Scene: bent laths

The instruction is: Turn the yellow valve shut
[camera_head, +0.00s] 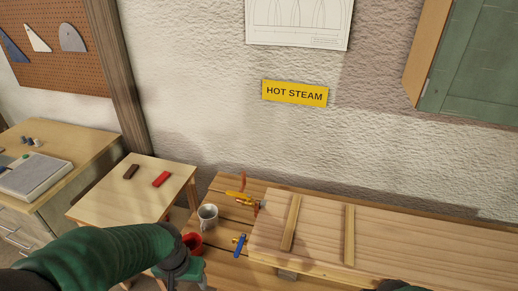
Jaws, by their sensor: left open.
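The yellow valve (238,195) is small in the picture, at the left end of the long wooden box on the plank bench, with orange-yellow parts. Its exact handle angle is too small to tell. A valve with a blue handle (239,245) sits nearer to me at the same end. My left gripper (190,272) is open, at the lower middle-left, close to a red mug (193,241) and apart from the yellow valve. The gripper partly covers the mug, and its fingertips are hard to make out. My right gripper is not seen; only a dark bit shows at the bottom edge.
A pale mug (208,216) stands on the bench between my left gripper and the yellow valve. The wooden box (320,226) fills the right side. A small table (135,195) with a brown and a red block is left. A "HOT STEAM" sign (294,93) hangs behind.

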